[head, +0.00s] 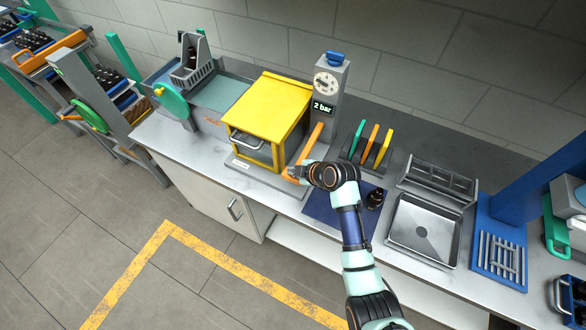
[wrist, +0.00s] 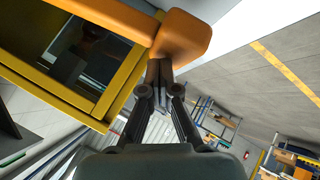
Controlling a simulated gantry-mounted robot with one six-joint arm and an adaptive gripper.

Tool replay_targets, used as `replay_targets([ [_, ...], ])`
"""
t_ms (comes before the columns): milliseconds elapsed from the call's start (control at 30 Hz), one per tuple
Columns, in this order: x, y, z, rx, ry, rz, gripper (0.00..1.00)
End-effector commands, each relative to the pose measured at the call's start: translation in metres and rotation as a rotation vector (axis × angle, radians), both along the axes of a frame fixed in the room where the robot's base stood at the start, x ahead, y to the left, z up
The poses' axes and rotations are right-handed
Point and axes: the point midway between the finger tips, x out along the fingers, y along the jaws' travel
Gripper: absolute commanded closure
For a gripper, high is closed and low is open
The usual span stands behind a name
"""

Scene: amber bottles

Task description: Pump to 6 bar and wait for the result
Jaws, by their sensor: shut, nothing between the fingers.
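The yellow test box (head: 268,103) stands on the bench with a barred handle at its front; in the wrist view its yellow frame (wrist: 97,105) surrounds a dark window with a brownish shape behind it. Right of it a grey column (head: 331,98) carries a dial gauge (head: 326,83) and a display (head: 323,107) reading "2 bar". An orange lever (head: 311,141) slopes down between box and column. My gripper (wrist: 159,70) is shut and empty, its fingertips right at the lever's thick orange end (wrist: 186,38); I cannot tell whether they touch.
A dark bottle (head: 375,199) stands on a blue mat (head: 321,211) beside my arm. Coloured panels (head: 371,140) stand in a rack behind. A metal tray (head: 423,230) and a blue rack (head: 499,254) are at right. A green-wheeled machine (head: 172,101) stands left of the box.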

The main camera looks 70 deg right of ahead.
Motion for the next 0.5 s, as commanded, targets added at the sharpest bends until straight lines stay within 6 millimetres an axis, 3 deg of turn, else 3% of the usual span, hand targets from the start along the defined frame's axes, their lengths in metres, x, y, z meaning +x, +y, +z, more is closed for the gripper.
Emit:
replay_targets([
  [500,-0.0002,0.0004,-0.0078,0.002,0.002,0.000,1.00],
])
